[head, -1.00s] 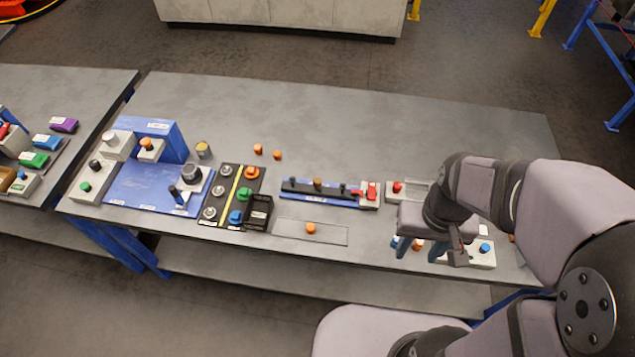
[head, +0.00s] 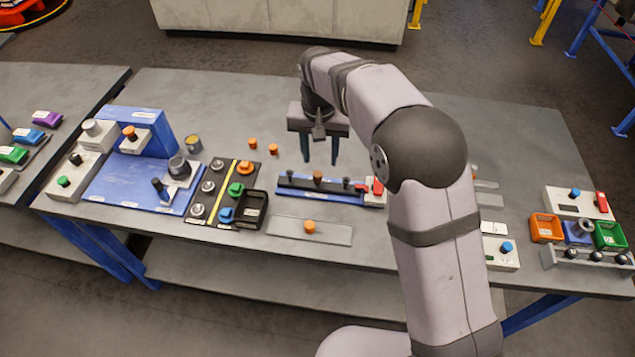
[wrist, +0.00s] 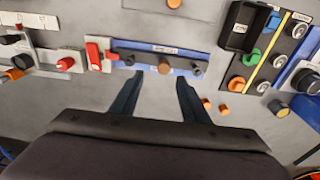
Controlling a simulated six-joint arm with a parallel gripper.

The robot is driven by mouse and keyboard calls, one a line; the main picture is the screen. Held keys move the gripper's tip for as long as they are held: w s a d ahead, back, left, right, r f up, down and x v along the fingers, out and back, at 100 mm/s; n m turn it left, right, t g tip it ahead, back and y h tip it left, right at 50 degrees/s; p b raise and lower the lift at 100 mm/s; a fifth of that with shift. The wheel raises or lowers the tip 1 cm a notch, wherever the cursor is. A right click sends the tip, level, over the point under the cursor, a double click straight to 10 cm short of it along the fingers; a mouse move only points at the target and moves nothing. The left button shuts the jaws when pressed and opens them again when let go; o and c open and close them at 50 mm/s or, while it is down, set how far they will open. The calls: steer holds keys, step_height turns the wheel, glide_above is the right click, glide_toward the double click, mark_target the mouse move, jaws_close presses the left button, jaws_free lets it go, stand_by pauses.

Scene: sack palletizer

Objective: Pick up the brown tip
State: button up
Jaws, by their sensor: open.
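The brown tip (head: 318,176) stands in the middle of a blue bar fixture (head: 293,188), between dark knobs. In the wrist view the brown tip (wrist: 164,67) shows just ahead of the space between my fingertips. My gripper (head: 320,160) is open and empty, fingers pointing down, on the far side of the bar in the head view. In the wrist view my gripper (wrist: 160,79) has its two fingers apart, with bare table between them. The fingers are not touching the tip.
A red switch (head: 377,186) sits at the bar's right end. Orange pieces (head: 252,143) lie left of my gripper. A black panel with coloured knobs (head: 236,189) and a dark bin (head: 251,210) stand to the left. The table's far side is clear.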

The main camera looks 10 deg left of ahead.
mark_target(317, 174)
steer(key=shift+w+a+f, duration=0.2)
steer(key=shift+a+f, duration=0.05)
steer(key=shift+a, duration=0.4)
steer(key=shift+w+d+f+p, duration=0.15)
steer(key=shift+f+p, duration=0.5)
steer(key=shift+f, duration=1.2)
steer(key=shift+w+d+f+p, duration=0.1)
steer(key=shift+f+p, duration=0.5)
steer(key=shift+f, duration=1.2)
steer(key=shift+c, duration=0.7)
jaws_close()
